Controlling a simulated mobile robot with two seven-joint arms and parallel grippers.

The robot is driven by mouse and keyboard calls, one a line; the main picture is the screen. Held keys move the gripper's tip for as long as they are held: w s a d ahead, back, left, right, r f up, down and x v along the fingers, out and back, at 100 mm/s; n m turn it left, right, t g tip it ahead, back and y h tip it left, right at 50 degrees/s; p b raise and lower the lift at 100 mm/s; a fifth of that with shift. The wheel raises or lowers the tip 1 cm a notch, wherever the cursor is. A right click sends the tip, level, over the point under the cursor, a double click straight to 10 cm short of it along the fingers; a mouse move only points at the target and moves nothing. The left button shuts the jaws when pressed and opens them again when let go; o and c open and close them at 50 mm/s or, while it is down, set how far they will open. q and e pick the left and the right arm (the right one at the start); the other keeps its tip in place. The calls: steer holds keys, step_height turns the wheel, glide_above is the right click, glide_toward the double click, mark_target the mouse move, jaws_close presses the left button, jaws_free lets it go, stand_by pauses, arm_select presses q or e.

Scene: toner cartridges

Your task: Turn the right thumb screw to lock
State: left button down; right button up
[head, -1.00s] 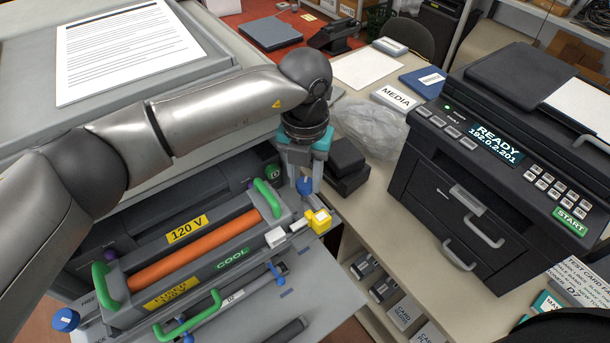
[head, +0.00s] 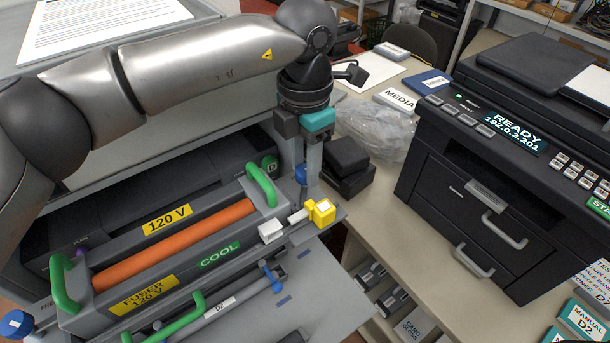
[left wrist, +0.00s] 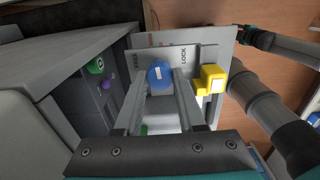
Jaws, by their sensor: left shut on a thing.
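The right thumb screw is a blue knob (head: 301,174) at the right end of the grey fuser unit (head: 219,254). My left gripper (head: 306,185) points down with one finger on each side of the knob and is shut on it. In the left wrist view the blue knob (left wrist: 160,75) sits between the fingers, with a short white mark on its top. FREE is printed on the plate to its left and LOCK to its right. Another blue thumb screw (head: 14,323) is at the unit's left end.
A yellow connector (head: 321,212) sits close to the right of my left gripper. Green handles (head: 262,185) rise beside an orange roller (head: 175,243). A black printer (head: 490,190) stands on the bench at right, with black boxes (head: 347,165) nearer the gripper.

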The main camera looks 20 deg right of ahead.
mark_target(305, 170)
arm_select(q)
steer(key=m+b, duration=0.3)
steer(key=m, duration=0.1)
steer(key=shift+m, duration=0.3)
steer(key=m+b, duration=0.1)
steer(key=m, duration=0.1)
steer(key=shift+m, duration=0.3)
steer(key=shift+m+b, duration=0.75)
steer(key=shift+m, duration=0.75)
steer(key=c, duration=0.5)
jaws_free()
step_height(305, 170, up, 15)
steer(key=p, duration=0.1)
steer(key=shift+r+p, duration=0.2)
steer(key=shift+p, duration=0.1)
